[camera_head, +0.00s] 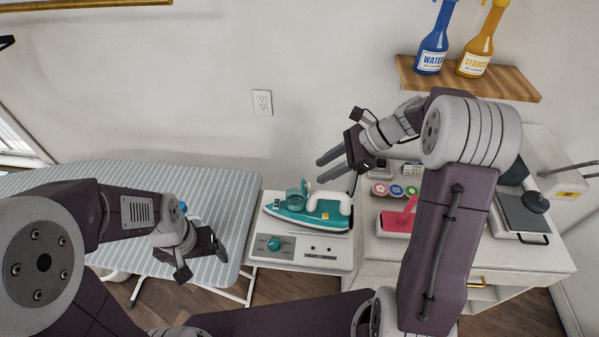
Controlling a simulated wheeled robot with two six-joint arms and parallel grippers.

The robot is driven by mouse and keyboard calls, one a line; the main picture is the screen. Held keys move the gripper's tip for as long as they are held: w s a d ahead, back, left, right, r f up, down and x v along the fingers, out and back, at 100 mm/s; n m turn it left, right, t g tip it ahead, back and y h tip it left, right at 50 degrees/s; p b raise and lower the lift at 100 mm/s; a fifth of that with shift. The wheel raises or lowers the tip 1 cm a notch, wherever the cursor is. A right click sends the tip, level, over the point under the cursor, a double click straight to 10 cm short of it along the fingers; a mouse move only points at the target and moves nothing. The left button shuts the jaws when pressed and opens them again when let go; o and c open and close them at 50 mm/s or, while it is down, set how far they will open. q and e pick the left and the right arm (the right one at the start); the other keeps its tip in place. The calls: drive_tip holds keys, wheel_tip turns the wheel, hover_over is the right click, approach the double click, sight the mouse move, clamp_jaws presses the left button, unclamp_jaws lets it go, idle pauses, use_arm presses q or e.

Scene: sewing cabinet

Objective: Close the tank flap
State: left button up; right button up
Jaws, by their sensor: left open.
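A teal and white steam iron (325,217) rests on a white steam station (320,252) with a teal dial. A teal, partly see-through tank part (293,200) stands at the iron's left end. A small teal piece that looks like the tank flap (304,187) sticks up at its top and appears raised. My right gripper (319,169) is above and right of the iron, near the wall, with its fingers apart, empty and pointing left. My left gripper (205,262) is over the ironing board, left of the station, open; its fingertips are partly hidden.
A striped ironing board (232,202) lies left of the station. On the white cabinet at right are a pink item (395,222), several colored spools and a dark press (522,212). A wooden shelf (500,83) with blue and yellow spray bottles hangs above.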

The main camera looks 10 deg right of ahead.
drive_tip(key=m, duration=0.1)
approach(310, 185)
drive_tip(key=d, duration=0.1)
drive_tip(key=shift+t, duration=0.3)
drive_tip(key=p+x, duration=0.1)
drive_tip(key=x, duration=0.7)
drive_tip(key=shift+s+a+r, duration=0.1)
drive_tip(key=shift+s+r, duration=0.05)
drive_tip(key=shift+a, duration=0.3)
drive_tip(key=shift+d+f, duration=0.1)
drive_tip(key=shift+f, duration=0.15)
clamp_jaws()
drive_tip(key=shift+r+p, duration=0.1)
drive_tip(key=shift+p, duration=0.2)
